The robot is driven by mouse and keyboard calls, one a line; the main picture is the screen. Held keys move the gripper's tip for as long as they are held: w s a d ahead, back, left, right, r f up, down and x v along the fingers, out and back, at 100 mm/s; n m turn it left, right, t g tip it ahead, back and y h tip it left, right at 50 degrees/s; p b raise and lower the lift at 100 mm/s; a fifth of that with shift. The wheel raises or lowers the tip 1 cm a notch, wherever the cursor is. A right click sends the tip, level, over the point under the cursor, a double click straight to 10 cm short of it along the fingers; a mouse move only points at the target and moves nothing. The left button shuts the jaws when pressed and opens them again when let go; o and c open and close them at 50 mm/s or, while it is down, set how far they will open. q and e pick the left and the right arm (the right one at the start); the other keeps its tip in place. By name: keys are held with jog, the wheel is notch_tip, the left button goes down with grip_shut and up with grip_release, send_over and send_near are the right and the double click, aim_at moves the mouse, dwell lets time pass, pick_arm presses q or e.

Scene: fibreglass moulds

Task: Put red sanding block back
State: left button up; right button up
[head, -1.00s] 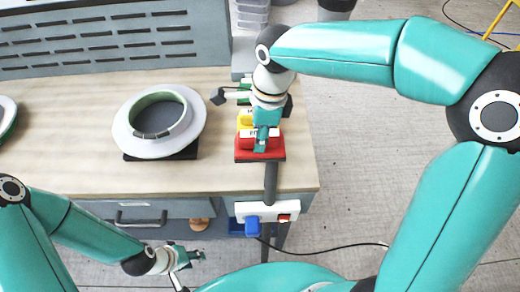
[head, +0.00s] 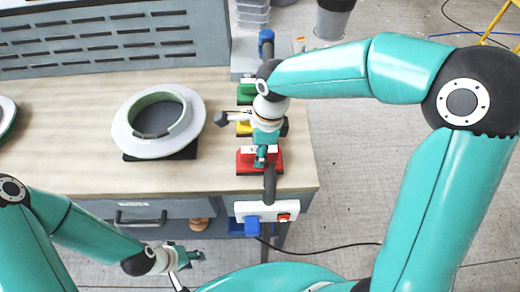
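The red sanding block (head: 245,167) is at the right edge of the bench, near its front corner, with a white label on it. My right gripper (head: 260,160) points down onto it and appears shut on its upper part. I cannot tell whether the block rests on the bench or is just above it. A yellow block (head: 243,129) and a green block (head: 245,94) stand in line behind it, partly hidden by my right wrist. My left gripper (head: 190,258) hangs low in front of the bench, away from the blocks; its opening is unclear.
A white ring-shaped mould (head: 122,130) sits on a dark base left of the blocks. A power strip (head: 264,211) with a blue plug is at the bench's front edge. A grey bin (head: 333,20) stands behind on the floor. The wooden bench top (head: 70,165) is clear at front left.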

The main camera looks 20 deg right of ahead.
jog(key=shift+o, duration=1.2)
jog(key=shift+r, duration=0.1)
notch_tip(320, 180, up, 12)
jog(key=d, duration=0.1)
jog(key=shift+d, duration=0.25)
jog(key=shift+s, duration=0.15)
